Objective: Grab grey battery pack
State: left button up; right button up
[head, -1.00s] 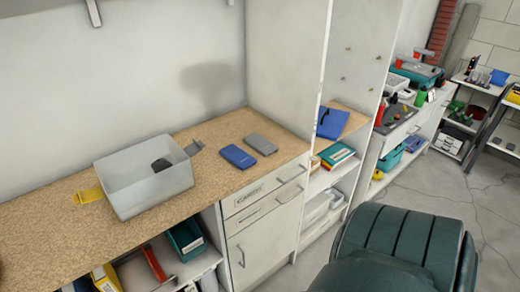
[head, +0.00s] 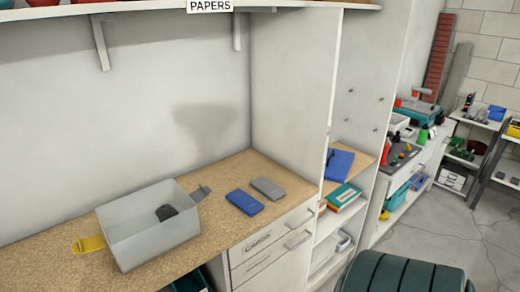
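The grey battery pack (head: 268,188) lies flat on the wood-coloured worktop (head: 222,218), near its right end. A blue pack (head: 244,202) of similar shape lies just to its left and nearer to me, apart from it. A translucent grey bin (head: 150,237) stands further left on the worktop, with a dark object (head: 166,212) inside it. A yellow clip or handle is on its left side and a grey one on its right side. Neither of my grippers shows in the head view.
Drawers (head: 273,243) sit under the worktop's right end. A tall white panel (head: 290,105) bounds the worktop on the right. A shelf labelled PAPERS (head: 209,6) hangs above. A dark green padded chair (head: 405,274) stands at the lower right. The worktop before the packs is clear.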

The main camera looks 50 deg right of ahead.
aim_at(272, 191)
jog(key=i, duration=0.35)
jog(key=z, duration=1.95)
